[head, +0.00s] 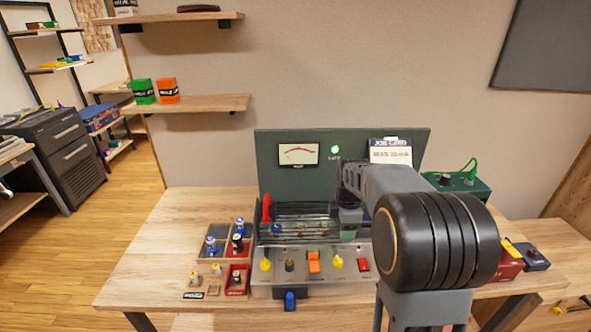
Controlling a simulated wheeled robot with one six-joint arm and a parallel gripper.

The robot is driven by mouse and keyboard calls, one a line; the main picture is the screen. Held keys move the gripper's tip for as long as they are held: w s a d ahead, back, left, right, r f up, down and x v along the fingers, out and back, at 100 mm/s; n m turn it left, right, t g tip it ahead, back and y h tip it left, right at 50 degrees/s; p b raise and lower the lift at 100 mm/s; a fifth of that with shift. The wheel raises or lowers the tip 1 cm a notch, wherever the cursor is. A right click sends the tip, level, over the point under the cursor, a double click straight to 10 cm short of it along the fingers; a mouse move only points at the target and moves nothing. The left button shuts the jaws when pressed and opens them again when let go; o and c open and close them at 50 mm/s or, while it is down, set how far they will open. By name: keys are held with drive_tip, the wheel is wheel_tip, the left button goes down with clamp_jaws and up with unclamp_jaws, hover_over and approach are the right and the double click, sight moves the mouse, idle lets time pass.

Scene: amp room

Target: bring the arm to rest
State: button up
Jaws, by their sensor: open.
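My arm reaches in from the lower right of the head view, over the right part of the amplifier on the wooden bench. Its large dark ringed joint fills much of the right side. My gripper (348,221) is at the far end of the arm, by the right end of the dark wire cage (300,210). It is open; its fingertips are hard to make out, and I see nothing held. Whether it touches the cage or the amplifier (325,284) cannot be told.
A green panel (270,165) with a meter and a lit green lamp stands behind. A job card (390,155) is at its top right. Trays with small parts (238,280) lie left of the amplifier. A red box (508,268) is at right. The bench's left part (160,265) is clear.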

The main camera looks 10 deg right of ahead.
drive_tip(key=s+a+r+m+t, duration=0.1)
drive_tip(key=s+a+m, duration=0.4)
drive_tip(key=s+m, duration=0.3)
drive_tip(key=s+a+r+m+t, duration=0.2)
drive_tip(key=s+a+m, duration=0.3)
drive_tip(key=s+m, duration=0.2)
drive_tip(key=shift+s+r+m+t, duration=0.2)
drive_tip(key=shift+s+m+t, duration=0.15)
drive_tip(key=shift+s, duration=0.3)
drive_tip(key=shift+c, duration=0.2)
